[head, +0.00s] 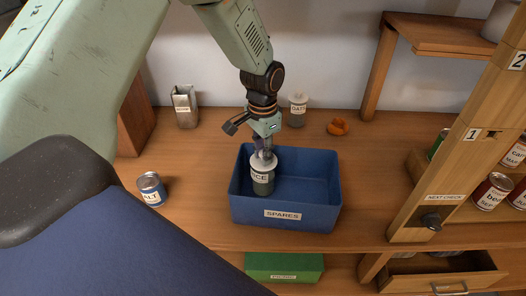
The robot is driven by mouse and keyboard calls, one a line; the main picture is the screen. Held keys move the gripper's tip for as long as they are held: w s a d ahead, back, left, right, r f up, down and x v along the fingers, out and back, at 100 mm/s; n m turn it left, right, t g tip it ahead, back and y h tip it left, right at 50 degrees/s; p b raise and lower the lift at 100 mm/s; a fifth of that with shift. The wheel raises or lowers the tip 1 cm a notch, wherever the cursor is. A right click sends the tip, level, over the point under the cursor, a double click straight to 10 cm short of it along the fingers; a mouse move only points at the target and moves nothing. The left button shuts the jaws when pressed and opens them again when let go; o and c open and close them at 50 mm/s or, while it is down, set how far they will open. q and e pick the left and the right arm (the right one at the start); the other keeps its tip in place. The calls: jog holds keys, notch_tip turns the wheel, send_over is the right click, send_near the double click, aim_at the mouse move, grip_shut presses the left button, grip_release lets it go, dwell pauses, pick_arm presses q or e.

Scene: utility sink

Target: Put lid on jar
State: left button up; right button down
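A grey jar (263,184) with a label ending in "CE" stands upright inside the blue bin marked SPARES (284,214), toward its left side. A pale round lid (262,163) is at the jar's mouth; I cannot tell whether it is fully seated. My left gripper (264,152) points down right above the jar, its fingers close together on the top of the lid. The fingertips are small and partly hidden. My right gripper is not in view.
A labelled jar (297,110) and an orange object (338,127) stand behind the bin. A metal container (185,106) is at back left, a can (151,188) at left. A wooden shelf post (463,130) rises at right. The counter right of the bin is clear.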

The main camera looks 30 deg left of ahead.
pick_arm(q)
jog(key=o, duration=0.5)
jog(key=shift+o, duration=0.2)
jog(key=o, duration=0.5)
jog(key=shift+c, duration=0.2)
jog(key=shift+r, duration=3.5)
grip_shut()
